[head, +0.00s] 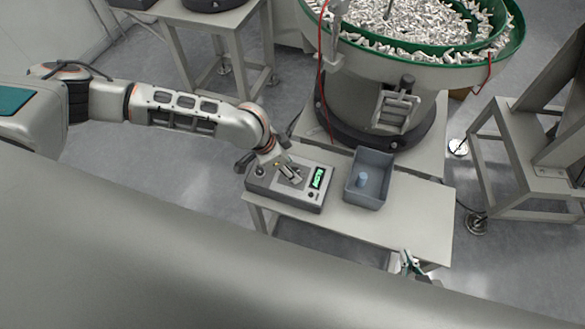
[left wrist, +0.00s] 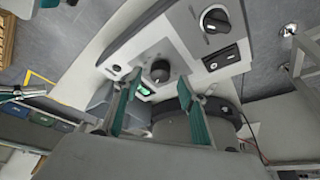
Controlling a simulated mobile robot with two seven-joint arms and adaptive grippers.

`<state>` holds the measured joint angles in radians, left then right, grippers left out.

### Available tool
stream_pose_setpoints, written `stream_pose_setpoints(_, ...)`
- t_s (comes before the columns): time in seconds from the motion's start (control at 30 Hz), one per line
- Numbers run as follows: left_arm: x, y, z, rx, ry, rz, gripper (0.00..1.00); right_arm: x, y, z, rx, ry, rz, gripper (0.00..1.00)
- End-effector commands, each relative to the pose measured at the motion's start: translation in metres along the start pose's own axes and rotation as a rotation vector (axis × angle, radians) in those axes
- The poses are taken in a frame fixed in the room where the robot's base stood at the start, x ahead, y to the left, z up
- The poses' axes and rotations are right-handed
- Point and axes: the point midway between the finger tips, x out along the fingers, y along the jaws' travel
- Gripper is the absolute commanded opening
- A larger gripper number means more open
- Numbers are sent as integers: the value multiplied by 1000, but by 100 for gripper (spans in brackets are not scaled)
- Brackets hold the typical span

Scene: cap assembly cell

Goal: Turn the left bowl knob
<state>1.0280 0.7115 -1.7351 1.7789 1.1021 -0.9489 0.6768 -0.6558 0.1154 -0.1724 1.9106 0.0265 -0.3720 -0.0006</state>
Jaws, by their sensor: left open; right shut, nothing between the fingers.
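The control box (head: 292,187) stands on the white table, with a lit green display (head: 318,177) on its top. In the left wrist view, a dark round knob (left wrist: 160,70) is on the panel, in line with the gap between my left fingers. A larger black knob (left wrist: 214,20) and a rocker switch (left wrist: 222,57) lie farther right. My left gripper (head: 288,172) is over the box panel. Its teal fingers (left wrist: 158,84) are open on either side of the knob's line; contact cannot be told. My right gripper (head: 408,262) is shut and empty beyond the table's front edge.
A grey bin (head: 387,185) with a light blue piece (head: 362,179) inside stands right of the box. The big green-rimmed bowl feeder (head: 430,52), full of white parts, rises behind. The white table (head: 415,215) has free room at its front right.

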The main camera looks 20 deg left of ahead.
Motion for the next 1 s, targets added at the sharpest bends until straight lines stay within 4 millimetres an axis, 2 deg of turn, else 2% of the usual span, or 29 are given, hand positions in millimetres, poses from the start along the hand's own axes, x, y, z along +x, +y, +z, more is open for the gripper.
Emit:
stream_pose_setpoints(0.2, 17, 0, 0, 1, 0, 0, 41, -1, 0, -1, 0, 0, 0, 0)
stream_pose_setpoints(0.47, 19, 0, 0, 1, 1, 0, 41, -1, 2, 0, -5, -1, 0, 0)
stream_pose_setpoints(0.5, 19, 0, 0, 1, 1, 0, 36, -1, 2, 0, -6, -1, 0, 0)
stream_pose_setpoints(0.63, 19, 0, 0, 1, 1, 0, 3, -1, 3, 0, -10, -1, 0, 0)
stream_pose_setpoints(1.0, 19, -1, 0, 30, 1, 12, 3, -1, 3, 0, -9, 0, 1, 0)
